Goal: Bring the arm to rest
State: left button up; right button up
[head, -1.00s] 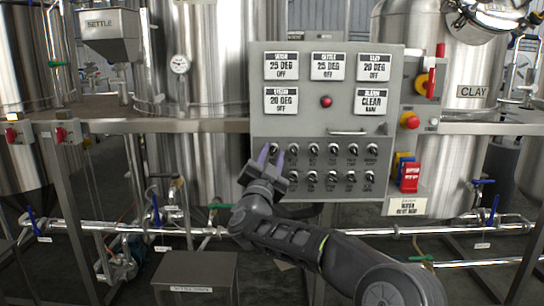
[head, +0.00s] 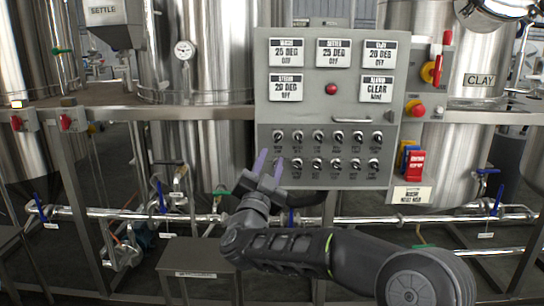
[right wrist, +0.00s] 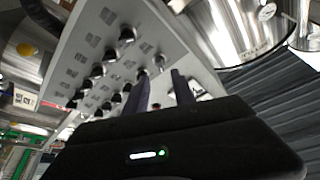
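My right arm comes in from the lower right in the head view. Its gripper (head: 268,166) is in front of the lower left of the grey control panel (head: 265,118), near the left end of the knob rows. The two purple-grey fingers point up with a gap between them, and nothing shows in the gap. In the right wrist view the fingers (right wrist: 162,92) also stand apart, with the panel's black knobs (right wrist: 97,70) beyond them. I cannot tell how close the fingertips are to the panel. My left gripper is not in view.
Steel tanks (head: 217,50) stand behind the panel. A red emergency button (head: 414,108) and red and blue tags (head: 414,163) are at its right. A grey rail (head: 120,112) and pipes with blue valve handles (head: 162,195) cross the scene.

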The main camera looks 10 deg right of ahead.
jog(key=w+a+f+n+y, duration=0.1)
jog(key=a+f+n+y, duration=0.5)
jog(key=a+f+y, duration=0.5)
jog(key=s+a+f+n+g+y, duration=0.1)
jog(key=s+f+g, duration=0.2)
jog(key=f, duration=0.8)
jog(key=s+a+f+n+g+y, duration=0.1)
jog(key=s+f+n+g, duration=0.15)
jog(key=f, duration=0.75)
jog(key=s+f+g, duration=0.6)
jog(key=s+f, duration=0.8)
jog(key=f, duration=0.2)
jog(key=s+d+f+g, duration=0.15)
jog(key=s+f, duration=0.25)
jog(key=s, duration=0.4)
jog(key=s+d+f+g, duration=0.1)
jog(key=s+f+g, duration=0.25)
jog(key=s, duration=0.45)
jog(key=s+d+f+g, duration=0.1)
jog(key=s+f+g, duration=0.1)
jog(key=s+f, duration=0.45)
jog(key=s+r+p, duration=0.3)
jog(key=r+p, duration=2.2)
jog(key=shift+r+y, duration=0.35)
jog(key=shift+y, duration=0.05)
